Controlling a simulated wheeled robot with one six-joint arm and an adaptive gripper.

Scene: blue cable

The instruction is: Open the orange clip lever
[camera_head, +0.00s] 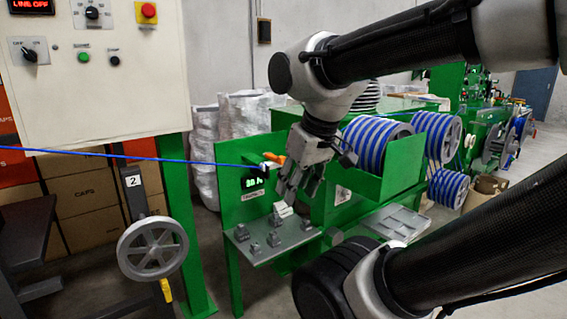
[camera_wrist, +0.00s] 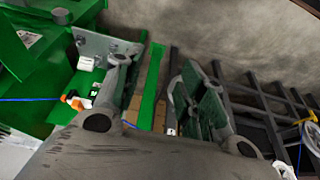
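The orange clip lever (camera_head: 275,159) sits at the top of a green machine stand, beside the end of the blue cable (camera_head: 150,159) that shows in the head view. In the wrist view the orange lever (camera_wrist: 72,97) is at the left, close to a small white part. My gripper (camera_head: 298,198) points down in front of the green stand, just below and right of the lever. In the wrist view its two fingers (camera_wrist: 158,72) are spread wide with nothing between them. The lever lies outside the fingers, past the left one, and no contact shows.
A grey shelf (camera_head: 270,240) below the lever holds several small grey blocks and a white piece (camera_head: 283,210) near my fingertips. Blue-and-white reels (camera_head: 377,143) stand to the right. A control panel (camera_head: 95,70) and a handwheel (camera_head: 153,248) are at the left.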

